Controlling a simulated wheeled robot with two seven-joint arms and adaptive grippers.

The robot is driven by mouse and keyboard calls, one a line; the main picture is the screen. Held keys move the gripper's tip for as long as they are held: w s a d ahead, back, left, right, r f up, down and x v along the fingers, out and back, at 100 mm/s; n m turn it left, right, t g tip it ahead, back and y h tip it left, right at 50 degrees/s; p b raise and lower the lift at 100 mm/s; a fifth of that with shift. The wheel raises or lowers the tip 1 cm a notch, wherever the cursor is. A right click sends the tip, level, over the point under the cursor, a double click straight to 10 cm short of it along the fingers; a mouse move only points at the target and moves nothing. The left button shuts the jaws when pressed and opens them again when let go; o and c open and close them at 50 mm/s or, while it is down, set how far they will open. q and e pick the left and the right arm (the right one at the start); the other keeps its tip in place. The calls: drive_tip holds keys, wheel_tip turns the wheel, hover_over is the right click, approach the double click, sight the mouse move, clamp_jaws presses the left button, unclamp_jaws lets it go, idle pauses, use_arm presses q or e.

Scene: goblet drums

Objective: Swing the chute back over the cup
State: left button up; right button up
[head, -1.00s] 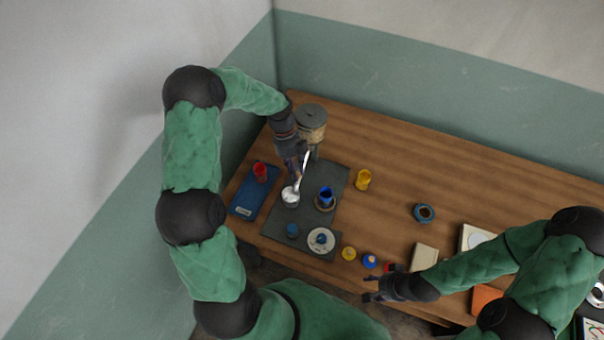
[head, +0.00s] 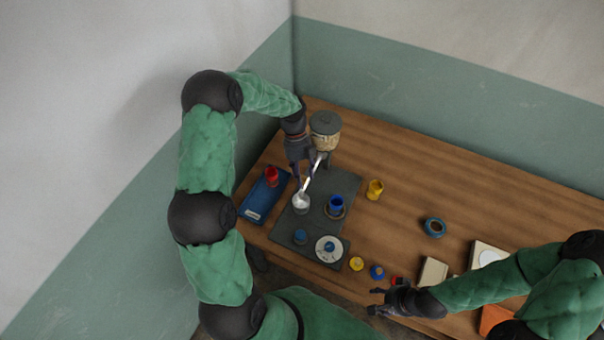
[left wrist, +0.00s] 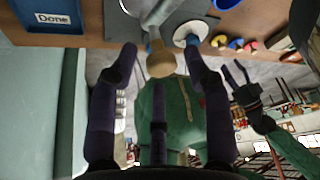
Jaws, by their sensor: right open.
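The hopper (head: 325,132) stands at the back of the dark mat. Its pale chute (head: 313,178) slants down from it towards the front left, its lower end over a silvery cup (head: 301,204). A blue cup (head: 336,205) sits on a brown ring to the right, away from the chute end. My left gripper (head: 304,172) is beside the chute, fingers spread. In the left wrist view, the left gripper (left wrist: 160,60) has its fingers apart, with a round tan piece (left wrist: 160,64) showing between the tips; contact cannot be told. My right gripper (head: 374,301) is open and empty at the front edge.
A blue tray (head: 253,209) labelled "Done" holds a red cup (head: 272,177) at left. A yellow cup (head: 375,188) and teal ring (head: 434,227) stand right, with bare wood around.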

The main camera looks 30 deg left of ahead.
use_arm(q)
drive_tip(key=v, duration=1.2)
drive_tip(key=shift+s+f, duration=0.1)
idle(0.5)
